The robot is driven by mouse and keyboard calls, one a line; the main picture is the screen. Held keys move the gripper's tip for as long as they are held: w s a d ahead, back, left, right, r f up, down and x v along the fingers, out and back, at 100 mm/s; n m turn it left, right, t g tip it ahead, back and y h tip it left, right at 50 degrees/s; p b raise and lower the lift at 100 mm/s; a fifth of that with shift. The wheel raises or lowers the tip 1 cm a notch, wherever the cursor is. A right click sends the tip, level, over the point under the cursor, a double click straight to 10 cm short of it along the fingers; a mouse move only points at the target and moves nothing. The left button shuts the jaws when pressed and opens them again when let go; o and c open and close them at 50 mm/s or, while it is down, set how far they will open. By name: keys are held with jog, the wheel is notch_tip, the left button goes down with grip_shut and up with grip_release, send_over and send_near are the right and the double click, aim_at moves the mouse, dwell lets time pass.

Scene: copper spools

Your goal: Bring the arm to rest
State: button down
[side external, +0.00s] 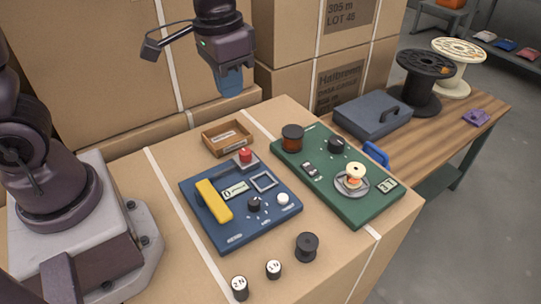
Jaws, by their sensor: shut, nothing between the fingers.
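My gripper (229,82) hangs in the air above the back of the cardboard-box work surface (180,234). Its blue fingers are shut with nothing between them. It is above and apart from the small open wooden tray (228,150) and touches nothing. Below it to the front is a blue panel (205,220) with a yellow lever, a display, a knob and a red button (245,155). To the right is a green panel (365,213) with a dark knob, an amber-and-black spool (293,138) and a cream spool (355,172) on a round plate.
A black spool (307,246) and two small white-topped cylinders (273,269) stand near the front edge. A grey case (372,116) and large spools (424,80) stand on the wooden bench at right. Stacked boxes (110,70) rise close behind my gripper.

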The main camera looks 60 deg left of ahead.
jog(key=s+a+r+t, duration=0.3)
jog(key=s+r+t, duration=0.1)
jog(key=s+r, duration=0.4)
jog(key=shift+s+r+n+t, duration=0.15)
jog(key=shift+s+n+t, duration=0.2)
jog(key=shift+s, duration=0.9)
